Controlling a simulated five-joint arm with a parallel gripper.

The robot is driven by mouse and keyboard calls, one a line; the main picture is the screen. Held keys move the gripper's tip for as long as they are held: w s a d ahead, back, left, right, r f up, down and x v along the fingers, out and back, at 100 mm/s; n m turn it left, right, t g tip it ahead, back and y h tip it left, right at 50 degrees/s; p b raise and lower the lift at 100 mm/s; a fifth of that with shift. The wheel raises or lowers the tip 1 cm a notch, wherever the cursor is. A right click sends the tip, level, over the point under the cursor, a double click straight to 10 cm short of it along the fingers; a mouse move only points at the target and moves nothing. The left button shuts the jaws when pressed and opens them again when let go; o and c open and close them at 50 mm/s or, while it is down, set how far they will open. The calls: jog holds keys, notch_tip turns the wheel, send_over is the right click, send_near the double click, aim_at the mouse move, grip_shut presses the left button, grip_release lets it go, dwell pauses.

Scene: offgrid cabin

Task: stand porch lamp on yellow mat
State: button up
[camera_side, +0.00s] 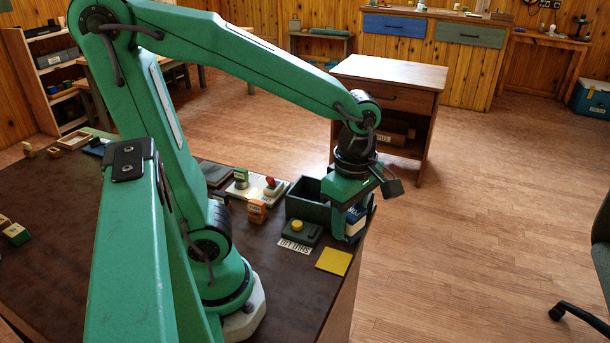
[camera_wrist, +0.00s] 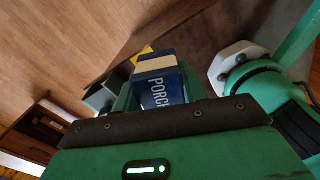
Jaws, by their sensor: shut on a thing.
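The porch lamp (camera_side: 357,223) is a small dark blue block with white lettering and a pale band. My gripper (camera_side: 348,216) is shut on it near the table's right edge, and a finger hides part of it. In the wrist view the lamp (camera_wrist: 160,88) shows between the fingers, reading "PORCH", with its cream end pointing away from my gripper. The yellow mat (camera_side: 334,261) is a flat square near the table's front right edge, in front of the lamp and apart from it. A sliver of yellow mat (camera_wrist: 146,50) shows beyond the lamp in the wrist view.
A dark green open bin (camera_side: 303,199) stands just left of my gripper. A dark box with a yellow knob (camera_side: 299,231) and a white label (camera_side: 293,247) lie left of the mat. An orange block (camera_side: 257,211) and a pale switch board (camera_side: 256,188) are farther left.

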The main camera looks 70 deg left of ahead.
notch_tip(320, 180, down, 5)
jog(key=s+d, duration=0.2)
jog(key=shift+s+d+f+m, duration=0.2)
jog(key=shift+s+d+m, duration=0.1)
jog(key=shift+d+m, duration=0.1)
jog(key=shift+a, duration=0.15)
send_over(334, 261)
notch_tip(334, 261, down, 7)
dwell(0.6)
jog(key=shift+f, duration=0.1)
jog(key=shift+f, duration=1.9)
jog(key=shift+f, duration=0.15)
